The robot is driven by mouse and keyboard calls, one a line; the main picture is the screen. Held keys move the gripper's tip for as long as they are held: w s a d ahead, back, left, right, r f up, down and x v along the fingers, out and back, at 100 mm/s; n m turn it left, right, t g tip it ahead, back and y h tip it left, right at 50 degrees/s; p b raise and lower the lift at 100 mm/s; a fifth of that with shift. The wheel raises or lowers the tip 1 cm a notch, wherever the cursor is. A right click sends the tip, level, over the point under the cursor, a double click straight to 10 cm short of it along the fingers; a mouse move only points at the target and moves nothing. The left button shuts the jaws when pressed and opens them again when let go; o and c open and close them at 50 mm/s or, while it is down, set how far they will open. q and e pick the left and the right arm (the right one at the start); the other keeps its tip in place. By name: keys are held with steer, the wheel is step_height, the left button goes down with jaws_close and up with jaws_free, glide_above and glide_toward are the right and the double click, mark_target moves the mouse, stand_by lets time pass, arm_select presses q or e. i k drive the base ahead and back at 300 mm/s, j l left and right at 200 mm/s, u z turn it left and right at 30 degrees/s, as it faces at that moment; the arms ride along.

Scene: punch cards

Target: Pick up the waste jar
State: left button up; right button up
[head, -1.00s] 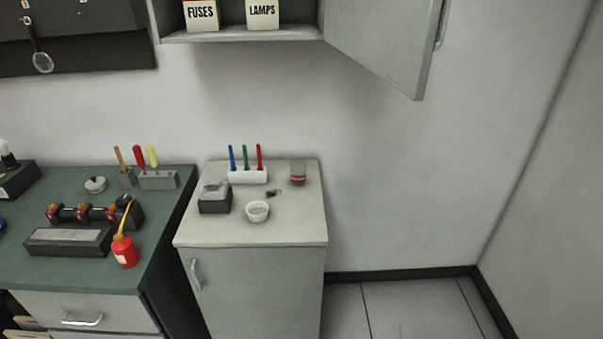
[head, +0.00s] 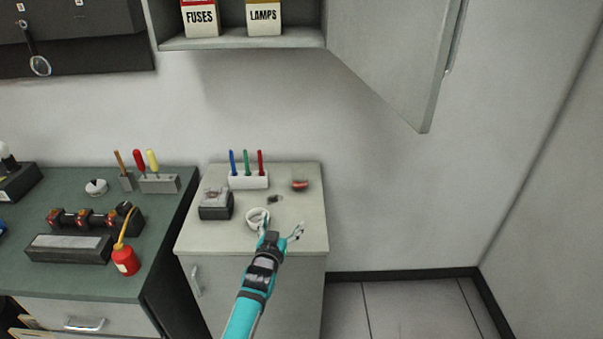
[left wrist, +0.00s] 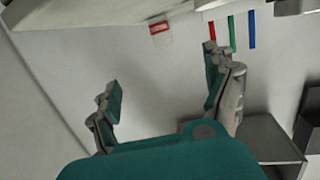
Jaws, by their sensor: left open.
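A small clear jar (head: 300,181) with red in its lower part stands at the back right of the pale cabinet top (head: 310,225). I take it to be the waste jar, but its label cannot be read. A red-marked thing that looks like this jar also shows in the left wrist view (left wrist: 160,29), near the top edge, beyond and between my fingers. My left gripper (head: 281,231) is open and empty over the cabinet's front part, nearer than the jar and apart from it. Its spread fingers show in the left wrist view (left wrist: 165,88). My right gripper is not in view.
A white bowl (head: 251,219), partly hidden by my gripper, a small dark item (head: 275,199), a black box (head: 215,206) and a white holder (head: 248,182) with blue, green and red pens share the cabinet top. An open cupboard door (head: 395,60) hangs above right.

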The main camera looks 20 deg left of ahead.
mark_target(300, 178)
steer(key=i+j, duration=0.15)
steer(key=i, duration=0.3)
steer(key=i+j, duration=0.1)
steer(key=i, duration=0.35)
